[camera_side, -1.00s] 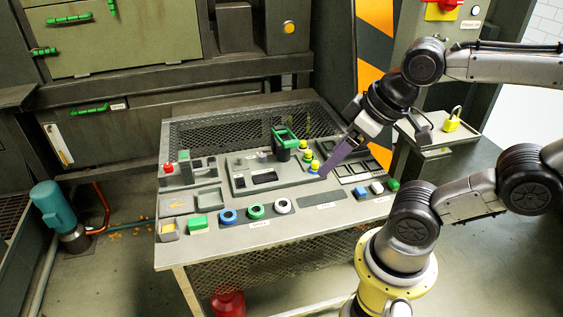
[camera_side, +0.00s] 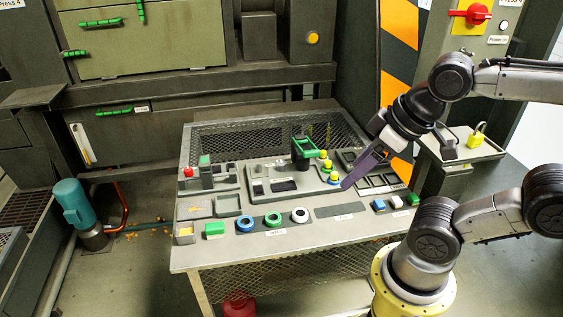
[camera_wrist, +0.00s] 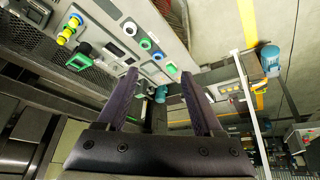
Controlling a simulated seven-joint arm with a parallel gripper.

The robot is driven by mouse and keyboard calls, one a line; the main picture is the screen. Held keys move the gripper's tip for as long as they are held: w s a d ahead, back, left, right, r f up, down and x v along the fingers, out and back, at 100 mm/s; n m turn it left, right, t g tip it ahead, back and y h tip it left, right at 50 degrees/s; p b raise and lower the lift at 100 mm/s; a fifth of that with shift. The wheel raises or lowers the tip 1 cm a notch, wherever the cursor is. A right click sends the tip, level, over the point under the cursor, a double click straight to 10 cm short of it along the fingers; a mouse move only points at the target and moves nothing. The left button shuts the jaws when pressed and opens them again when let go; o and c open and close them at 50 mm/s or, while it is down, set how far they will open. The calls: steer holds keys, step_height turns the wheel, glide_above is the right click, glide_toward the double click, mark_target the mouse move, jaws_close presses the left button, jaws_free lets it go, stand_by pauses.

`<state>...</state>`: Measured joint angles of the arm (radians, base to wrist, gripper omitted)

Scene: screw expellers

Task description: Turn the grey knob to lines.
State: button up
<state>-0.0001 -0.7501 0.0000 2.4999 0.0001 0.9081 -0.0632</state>
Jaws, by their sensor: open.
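Three ring-shaped knobs sit in a row on the front of the sloped console: a blue one (camera_side: 248,223), a green one (camera_side: 272,219) and a pale grey-white one (camera_side: 300,215). The pale one is the closest match to the grey knob; its lines are too small to read. It also shows near the top of the wrist view (camera_wrist: 130,28). My gripper (camera_side: 345,187) is above the console, right of and behind the pale knob, beside the stacked coloured buttons. In the wrist view its two purple fingers (camera_wrist: 160,82) are apart with nothing held between them.
The yellow, green and blue buttons (camera_side: 328,167) stand close to my fingers. A green-handled lever (camera_side: 304,147) rises behind them. A green button (camera_side: 215,230) is left of the knobs. A dark blank plate (camera_side: 340,210) lies to their right. A yellow padlock (camera_side: 477,135) stands on the right shelf.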

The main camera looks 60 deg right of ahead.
steer(key=w+d+r+n, duration=0.25)
steer(key=w+r, duration=0.25)
steer(key=w, duration=0.3)
steer(key=w+d+r+n, duration=0.1)
steer(key=w+r+n, duration=0.3)
steer(key=w+r, duration=0.25)
steer(key=g, duration=0.6)
glide_above(281, 163)
step_height(281, 163, down, 25)
steer(key=shift+m+y, duration=0.25)
steer(key=shift+y, duration=0.05)
step_height(281, 163, down, 14)
steer(key=shift+d+r, duration=0.15)
steer(key=shift+r, duration=0.1)
